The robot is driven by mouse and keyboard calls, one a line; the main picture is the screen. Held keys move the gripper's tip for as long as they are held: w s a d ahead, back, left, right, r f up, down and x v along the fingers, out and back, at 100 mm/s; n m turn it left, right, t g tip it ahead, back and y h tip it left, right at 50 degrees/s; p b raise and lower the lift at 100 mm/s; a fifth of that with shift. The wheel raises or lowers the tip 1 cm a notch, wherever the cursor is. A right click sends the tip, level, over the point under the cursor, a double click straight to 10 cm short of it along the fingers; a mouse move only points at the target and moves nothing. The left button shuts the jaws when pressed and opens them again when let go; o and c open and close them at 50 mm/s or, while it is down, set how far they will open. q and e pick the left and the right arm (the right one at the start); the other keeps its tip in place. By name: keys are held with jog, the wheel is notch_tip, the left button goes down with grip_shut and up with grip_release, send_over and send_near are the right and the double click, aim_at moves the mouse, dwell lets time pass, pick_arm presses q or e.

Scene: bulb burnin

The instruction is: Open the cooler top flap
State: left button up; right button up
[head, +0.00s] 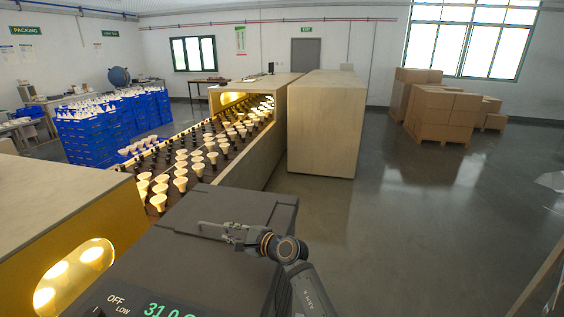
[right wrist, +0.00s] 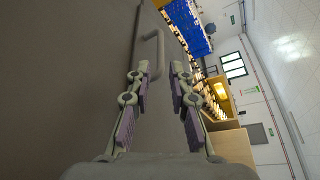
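The cooler is a dark grey box (head: 165,262) in the lower middle of the head view, with a lit green display (head: 168,310). Its top has a dark flap panel (head: 245,198), lying flat and closed. My right gripper (head: 205,230) reaches in from the right, low over the cooler top. In the right wrist view, a grey bar handle (right wrist: 157,42) stands out from the dark surface just ahead of my fingertips (right wrist: 159,72). The fingers are apart, with the handle's near end close to the left fingertip; contact cannot be told. My left gripper is not in view.
A conveyor with several rows of bulbs (head: 200,160) runs behind the cooler into a wooden tunnel (head: 255,150). A wooden-topped yellow unit (head: 60,205) stands at left. Stacked blue crates (head: 95,135) and cardboard boxes (head: 440,115) are farther off.

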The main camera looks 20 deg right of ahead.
jog(key=w+d+r+m+t+h+p, duration=0.1)
jog(key=w+d+r+m+t, duration=0.25)
jog(key=r+m, duration=0.65)
jog(key=w+d+r+m+t+h+p, duration=0.15)
jog(key=d+r+m+t, duration=0.45)
jog(key=m, duration=0.7)
jog(key=w+d+m+g+h, duration=0.1)
jog(key=d+m+h, duration=0.2)
jog(key=m, duration=0.7)
jog(key=w+d+m+g+h, duration=0.1)
jog(key=w+d+m+h, duration=0.1)
jog(key=m, duration=0.8)
jog(key=w+d+r+m+g+h, duration=0.1)
jog(key=d+m+h, duration=0.3)
jog(key=m, duration=0.6)
jog(key=shift+w+d+h+p, duration=0.15)
jog(key=shift+d+h+p, duration=0.2)
jog(key=shift+d, duration=0.5)
